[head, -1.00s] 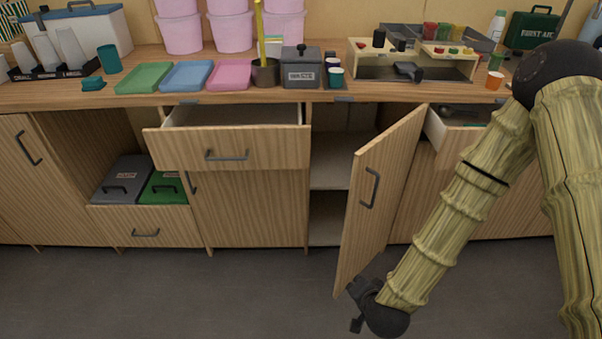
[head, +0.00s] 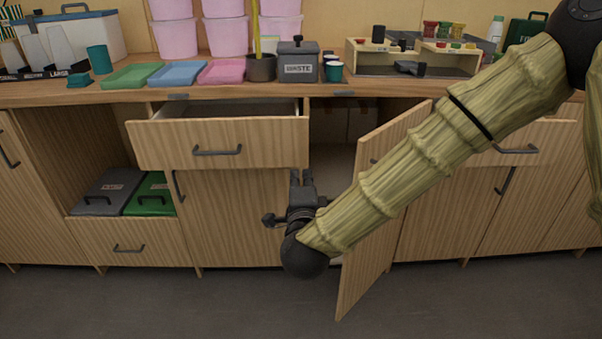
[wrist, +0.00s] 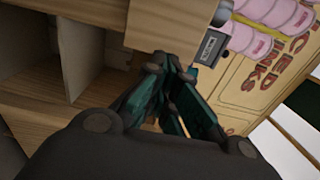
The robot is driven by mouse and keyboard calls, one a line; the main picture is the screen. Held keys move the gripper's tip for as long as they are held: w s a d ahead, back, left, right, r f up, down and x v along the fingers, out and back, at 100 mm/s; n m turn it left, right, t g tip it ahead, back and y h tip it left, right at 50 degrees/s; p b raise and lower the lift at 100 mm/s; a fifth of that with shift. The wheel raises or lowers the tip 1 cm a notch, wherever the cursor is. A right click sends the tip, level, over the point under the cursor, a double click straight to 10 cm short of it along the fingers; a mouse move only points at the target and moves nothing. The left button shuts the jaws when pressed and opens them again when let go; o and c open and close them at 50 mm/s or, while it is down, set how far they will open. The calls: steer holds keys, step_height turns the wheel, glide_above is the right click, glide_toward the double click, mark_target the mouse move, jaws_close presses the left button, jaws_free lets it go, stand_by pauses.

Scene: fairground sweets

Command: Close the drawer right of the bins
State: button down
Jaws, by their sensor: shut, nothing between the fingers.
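A wooden drawer (head: 165,146) with a dark bar handle stands pulled out under the counter, up and to the right of the grey bin (head: 104,193) and green bin (head: 150,200). My gripper (head: 302,175) is shut and empty, pointing up just below the drawer's right end, in front of the cupboard opening. I cannot tell whether it touches the drawer. In the wrist view, my gripper (wrist: 175,85) shows beside a wooden panel edge (wrist: 160,25), probably the drawer front. A second drawer (head: 545,140) at the right is partly hidden by my arm.
A cupboard door (head: 365,265) stands open, just right of my gripper and behind my forearm. The counter (head: 130,92) above holds coloured trays, a grey waste box (head: 298,66) and pink tubs (head: 222,36). The floor in front is clear.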

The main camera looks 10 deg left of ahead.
mark_target(300, 146)
steer(key=b+x, duration=0.2)
steer(key=x, duration=1.1)
steer(key=shift+f, duration=0.1)
